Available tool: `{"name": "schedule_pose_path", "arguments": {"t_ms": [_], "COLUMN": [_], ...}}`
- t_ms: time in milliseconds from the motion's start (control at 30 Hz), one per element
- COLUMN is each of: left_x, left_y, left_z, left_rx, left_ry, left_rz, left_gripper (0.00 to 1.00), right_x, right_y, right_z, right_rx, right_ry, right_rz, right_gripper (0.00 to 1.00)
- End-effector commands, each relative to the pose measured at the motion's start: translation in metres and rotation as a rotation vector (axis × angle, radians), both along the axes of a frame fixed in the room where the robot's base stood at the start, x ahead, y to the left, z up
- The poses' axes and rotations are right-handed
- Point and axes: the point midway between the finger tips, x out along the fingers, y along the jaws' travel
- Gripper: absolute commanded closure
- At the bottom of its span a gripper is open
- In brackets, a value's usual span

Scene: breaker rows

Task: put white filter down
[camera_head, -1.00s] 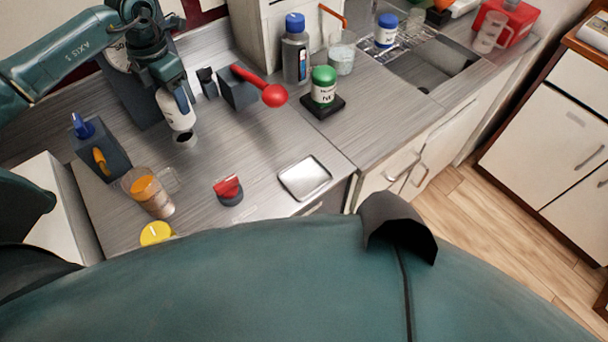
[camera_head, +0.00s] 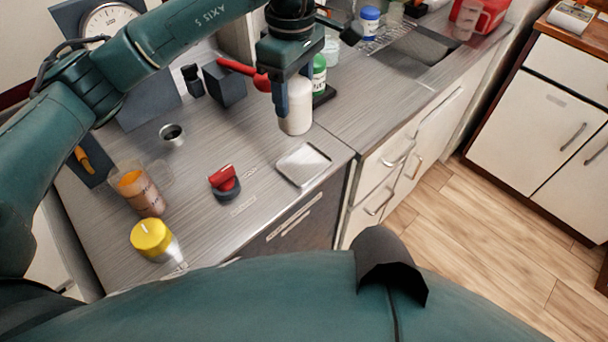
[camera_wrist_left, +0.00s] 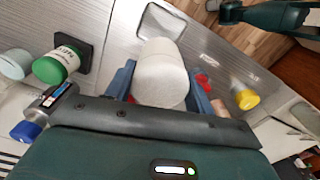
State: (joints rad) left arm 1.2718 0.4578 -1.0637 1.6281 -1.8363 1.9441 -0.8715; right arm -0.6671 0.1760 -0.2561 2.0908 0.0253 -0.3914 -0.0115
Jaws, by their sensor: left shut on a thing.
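The white filter (camera_head: 296,112) is a white cylinder held by my left gripper (camera_head: 294,98) in the head view, in front of the white bottle with a green cap (camera_head: 319,74). In the left wrist view the filter (camera_wrist_left: 162,76) sits between the two blue fingers of the left gripper (camera_wrist_left: 160,84). A shallow silver tray (camera_head: 303,165) lies on the counter just below the filter in the head view. It also shows beyond the filter in the left wrist view (camera_wrist_left: 160,27). Whether the filter touches the counter is unclear. My right gripper is not in view.
A red-handled knob (camera_head: 224,182), a cup of orange liquid (camera_head: 139,190) and a yellow-lidded jar (camera_head: 152,240) stand nearer.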

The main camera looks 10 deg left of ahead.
Motion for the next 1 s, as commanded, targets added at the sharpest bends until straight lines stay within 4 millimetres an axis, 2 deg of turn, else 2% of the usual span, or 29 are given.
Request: {"name": "schedule_pose_path", "arguments": {"t_ms": [100, 200, 433, 667, 833, 1000], "left_x": [-0.002, -0.003, -0.003, -0.002, -0.003, -0.002], "left_y": [-0.015, -0.019, -0.019, -0.019, -0.019, -0.019], "left_z": [0.002, -0.007, -0.046, -0.065, -0.089, -0.094], "left_rx": [0.000, 0.000, 0.000, -0.001, -0.001, -0.001], "left_ry": [-0.001, 0.004, 0.004, 0.001, 0.003, -0.002], "left_rz": [-0.035, -0.043, -0.044, -0.042, -0.043, -0.043], "left_gripper": [0.70, 0.70, 0.70, 0.70, 0.70, 0.70], "right_x": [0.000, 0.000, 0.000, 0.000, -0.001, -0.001], "right_y": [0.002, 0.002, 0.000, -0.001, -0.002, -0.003], "right_z": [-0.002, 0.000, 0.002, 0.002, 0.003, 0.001], "right_rx": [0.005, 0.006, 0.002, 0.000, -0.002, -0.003], "right_ry": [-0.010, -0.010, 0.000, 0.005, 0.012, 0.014], "right_rz": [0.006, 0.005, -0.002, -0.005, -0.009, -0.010], "right_gripper": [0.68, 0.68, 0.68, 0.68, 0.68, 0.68]}}
